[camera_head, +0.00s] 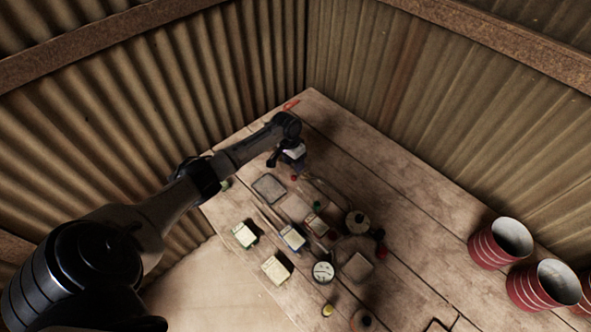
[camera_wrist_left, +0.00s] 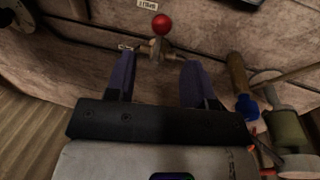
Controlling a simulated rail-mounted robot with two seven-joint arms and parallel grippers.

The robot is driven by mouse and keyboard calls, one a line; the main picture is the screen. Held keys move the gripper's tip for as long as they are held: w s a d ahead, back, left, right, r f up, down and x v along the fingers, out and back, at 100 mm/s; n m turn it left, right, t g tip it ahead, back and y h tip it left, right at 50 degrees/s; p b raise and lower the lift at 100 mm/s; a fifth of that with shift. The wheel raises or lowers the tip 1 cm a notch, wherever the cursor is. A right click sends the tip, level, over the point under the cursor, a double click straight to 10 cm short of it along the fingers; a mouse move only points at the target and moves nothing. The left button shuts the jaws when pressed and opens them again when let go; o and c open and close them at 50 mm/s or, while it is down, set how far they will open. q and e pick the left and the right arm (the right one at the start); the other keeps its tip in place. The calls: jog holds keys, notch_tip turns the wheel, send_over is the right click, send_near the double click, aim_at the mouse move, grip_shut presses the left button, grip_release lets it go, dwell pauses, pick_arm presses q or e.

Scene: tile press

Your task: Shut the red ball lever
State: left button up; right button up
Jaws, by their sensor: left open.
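The red ball lever (camera_wrist_left: 162,24) shows at the top of the left wrist view, its red ball above a metal fitting (camera_wrist_left: 158,48) with thin pipe ends to both sides. In the head view the small red ball (camera_head: 294,177) sits just below my left gripper (camera_head: 292,164) at the table's far left part. In the wrist view my left gripper (camera_wrist_left: 160,70) is open. Its two dark blue fingers stand to either side of the fitting, with nothing held between them. Whether they touch it I cannot tell. My right gripper is not in view.
The wooden table (camera_head: 400,190) carries a grey tray (camera_head: 270,187), several small boxes, a round dial (camera_head: 323,271) and jars. Red ribbed buckets (camera_head: 500,243) stand at the right. Corrugated walls close in behind. In the wrist view a wooden handle (camera_wrist_left: 238,73) lies right of the fingers.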

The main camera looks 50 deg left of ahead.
pick_arm(q)
notch_tip(320, 180, up, 8)
jog(key=a, duration=0.1)
jog(key=shift+a, duration=0.3)
jog(key=shift+s, duration=0.1)
dwell(0.5)
